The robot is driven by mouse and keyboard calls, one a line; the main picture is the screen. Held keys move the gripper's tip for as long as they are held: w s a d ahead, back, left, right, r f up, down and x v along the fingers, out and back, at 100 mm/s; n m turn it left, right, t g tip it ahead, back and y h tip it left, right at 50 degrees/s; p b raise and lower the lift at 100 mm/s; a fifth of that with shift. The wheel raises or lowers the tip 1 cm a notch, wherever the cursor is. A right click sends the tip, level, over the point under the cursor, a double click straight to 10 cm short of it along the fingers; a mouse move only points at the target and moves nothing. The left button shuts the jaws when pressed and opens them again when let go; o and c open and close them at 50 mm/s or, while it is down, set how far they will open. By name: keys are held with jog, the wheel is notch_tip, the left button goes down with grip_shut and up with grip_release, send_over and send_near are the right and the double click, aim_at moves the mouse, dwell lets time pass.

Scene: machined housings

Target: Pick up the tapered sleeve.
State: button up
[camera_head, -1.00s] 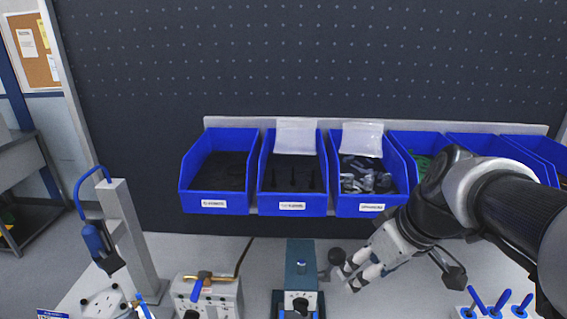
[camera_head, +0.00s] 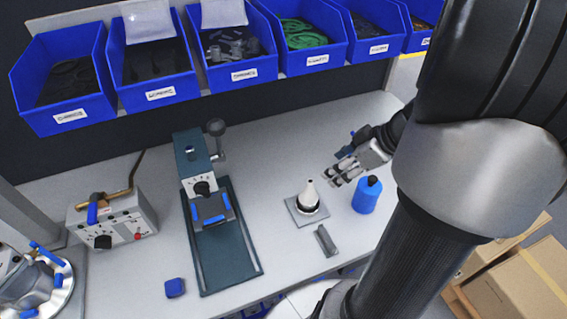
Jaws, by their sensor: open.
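The tapered sleeve (camera_head: 309,194) looks like a pale cone, narrow at the top, with a darker band near its foot. It stands upright on a small grey square plate (camera_head: 298,215) on the workbench. My gripper (camera_head: 337,177) is open and empty, just right of the sleeve and near its upper part in the picture. I cannot tell the exact gap between the fingers and the sleeve. My arm comes in from the right and covers that side of the bench.
A blue bottle (camera_head: 367,195) stands close right of the sleeve. A small dark grey block (camera_head: 326,240) lies in front. A green press (camera_head: 192,160) with a dark base stands to the left. Blue bins (camera_head: 240,75) hang behind. Cardboard boxes (camera_head: 515,275) are at lower right.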

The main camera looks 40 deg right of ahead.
aim_at(313, 188)
jog(key=b+x, duration=0.3)
jog(key=x, duration=0.9)
jog(key=shift+b+x, duration=0.6)
jog(key=shift+x, duration=2.1)
jog(key=shift+a+r, duration=0.1)
jog(key=shift+a, duration=0.05)
jog(key=shift+c, duration=0.5)
jog(key=c, duration=1.1)
